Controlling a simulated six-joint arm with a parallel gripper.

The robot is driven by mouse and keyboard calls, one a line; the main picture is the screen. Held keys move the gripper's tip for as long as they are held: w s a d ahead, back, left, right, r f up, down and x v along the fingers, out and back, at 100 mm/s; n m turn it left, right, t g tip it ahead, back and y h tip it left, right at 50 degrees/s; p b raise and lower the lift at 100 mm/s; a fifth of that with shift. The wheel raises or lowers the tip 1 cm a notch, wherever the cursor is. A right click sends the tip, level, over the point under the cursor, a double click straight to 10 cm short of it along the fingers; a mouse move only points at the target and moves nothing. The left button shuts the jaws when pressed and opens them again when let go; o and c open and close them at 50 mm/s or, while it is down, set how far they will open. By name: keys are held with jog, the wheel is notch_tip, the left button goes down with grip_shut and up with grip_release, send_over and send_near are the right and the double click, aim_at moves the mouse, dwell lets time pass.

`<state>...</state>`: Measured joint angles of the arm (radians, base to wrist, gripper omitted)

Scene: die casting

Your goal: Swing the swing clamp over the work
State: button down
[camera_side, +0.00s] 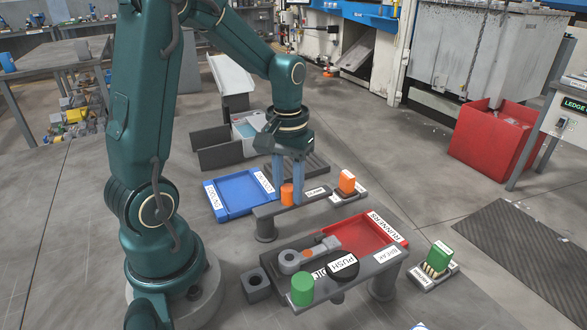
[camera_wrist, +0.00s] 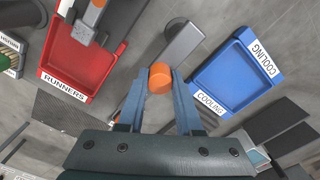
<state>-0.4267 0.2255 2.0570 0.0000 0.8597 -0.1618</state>
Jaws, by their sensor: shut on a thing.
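The swing clamp appears to be the grey bar (camera_side: 267,210) with an upright orange knob (camera_side: 287,194); its label is too small to read. In the wrist view, the bar (camera_wrist: 183,45) runs from the knob (camera_wrist: 160,80) towards the upper right. My gripper (camera_side: 288,193) points down and is shut on the orange knob, one finger on each side. In the wrist view, my gripper (camera_wrist: 160,86) has the knob between its fingertips. A grey part with a round hub (camera_side: 289,261) and a small orange piece sits on the dark fixture labelled PUSH and BREAK, apart from the bar.
The red RUNNERS tray (camera_side: 352,238) lies right of the bar, the blue COOLING tray (camera_side: 228,207) left. A green knob (camera_side: 302,288) and a black PUSH knob (camera_side: 343,270) stand on the fixture. An orange-topped block (camera_side: 347,181) and a green-topped brush (camera_side: 440,256) stand nearby.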

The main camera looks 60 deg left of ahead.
aim_at(285, 208)
jog(key=shift+r, duration=0.1)
dwell(0.6)
jog(key=d+m, duration=0.1)
jog(key=m, duration=0.1)
jog(key=d+m, duration=0.1)
jog(key=m, duration=0.2)
jog(key=shift+s+d, duration=0.1)
jog(key=shift+s, duration=0.1)
jog(key=m, duration=0.1)
jog(key=d+m, duration=0.1)
jog(key=m, duration=0.1)
jog(key=s+m, duration=0.1)
jog(key=shift+s+d+m, duration=0.1)
jog(key=shift+d+m, duration=0.15)
jog(key=shift+m, duration=0.05)
jog(key=m, duration=0.1)
jog(key=s+m, duration=0.1)
jog(key=m, duration=0.1)
jog(key=d+m, duration=0.1)
jog(key=shift+s, duration=0.3)
jog(key=shift+s+d+m, duration=0.1)
jog(key=shift+s+m, duration=0.35)
jog(key=shift+m, duration=0.65)
jog(key=shift+s+d+m, duration=0.1)
jog(key=shift+s+m, duration=0.3)
jog(key=shift+m, duration=0.7)
jog(key=shift+s, duration=0.1)
jog(key=c, duration=0.6)
grip_release()
